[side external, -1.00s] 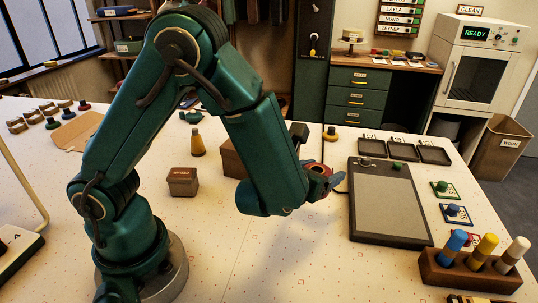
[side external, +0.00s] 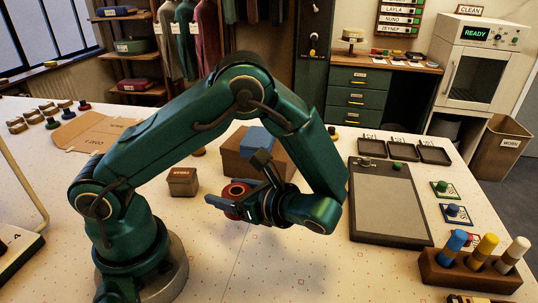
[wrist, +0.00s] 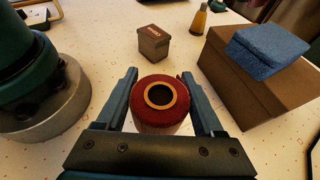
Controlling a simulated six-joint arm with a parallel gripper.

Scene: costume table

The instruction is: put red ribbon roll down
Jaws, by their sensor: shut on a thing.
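The red ribbon roll (wrist: 159,100) is between the two fingers of my gripper (wrist: 160,100) in the wrist view. It has a tan ring and a dark hole at its core, and its axis looks upright. My gripper is shut on it. In the side external view the red roll (side external: 236,211) shows beside the blue-grey fingers of my gripper (side external: 232,200), over the white table in front of the brown box. I cannot tell whether the roll's underside touches the table.
A large brown box (side external: 236,164) with a blue folded cloth (side external: 258,141) on top stands behind my gripper. A small labelled brown box (side external: 183,183) is to the left. A grey board (side external: 391,203) and a wooden peg block (side external: 470,272) are to the right. The front table is clear.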

